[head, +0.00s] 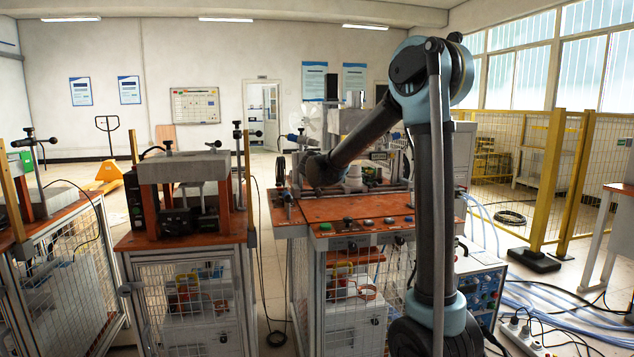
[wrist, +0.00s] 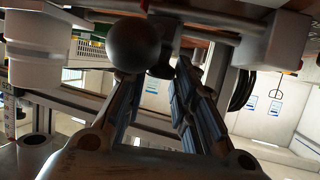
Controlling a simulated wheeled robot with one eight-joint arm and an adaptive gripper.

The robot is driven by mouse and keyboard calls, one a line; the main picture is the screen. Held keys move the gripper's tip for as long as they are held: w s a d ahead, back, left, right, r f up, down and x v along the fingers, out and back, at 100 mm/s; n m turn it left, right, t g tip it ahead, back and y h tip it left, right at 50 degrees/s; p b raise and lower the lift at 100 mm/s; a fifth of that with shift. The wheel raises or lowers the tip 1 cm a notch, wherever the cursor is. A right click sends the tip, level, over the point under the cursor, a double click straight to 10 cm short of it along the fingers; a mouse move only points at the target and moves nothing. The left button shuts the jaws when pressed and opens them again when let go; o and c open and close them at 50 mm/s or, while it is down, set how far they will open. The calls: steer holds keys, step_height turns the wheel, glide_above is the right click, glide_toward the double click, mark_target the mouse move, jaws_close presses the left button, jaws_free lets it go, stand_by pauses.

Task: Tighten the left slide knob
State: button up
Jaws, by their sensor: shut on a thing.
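My gripper (wrist: 158,76) shows in the wrist view with its two fingers reaching up and closing in around a dark knob (wrist: 161,62) at their tips. The grip itself is partly hidden. A larger dark ball-shaped knob (wrist: 135,44) sits nearer the camera, in front of the left finger and overlapping it. I cannot tell which of these is the left slide knob. In the head view, my arm comes down to the left over the orange-topped heater bench (head: 340,208). My gripper is there beside the fixture, its fingers and the knob too small or hidden to make out.
In the wrist view, a white cylinder (wrist: 45,45) is at the left and a grey block (wrist: 272,40) on a metal rod at the right. Several coloured buttons (head: 367,222) line the bench front. Another bench (head: 185,240) stands left, and a yellow-posted fence (head: 548,185) right.

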steer(key=m+h, duration=0.1)
steer(key=h, duration=0.1)
steer(key=m+h, duration=0.1)
steer(key=m, duration=0.1)
steer(key=a+m+g+h, duration=0.1)
steer(key=h, duration=0.1)
steer(key=shift+w+m+h, duration=0.15)
steer(key=shift+m+h, duration=0.15)
steer(key=m+g+h, duration=0.4)
steer(key=m, duration=0.1)
steer(key=shift+w+a+h, duration=0.2)
steer(key=shift+h, duration=0.1)
steer(key=shift+m, duration=0.4)
steer(key=o, duration=1)
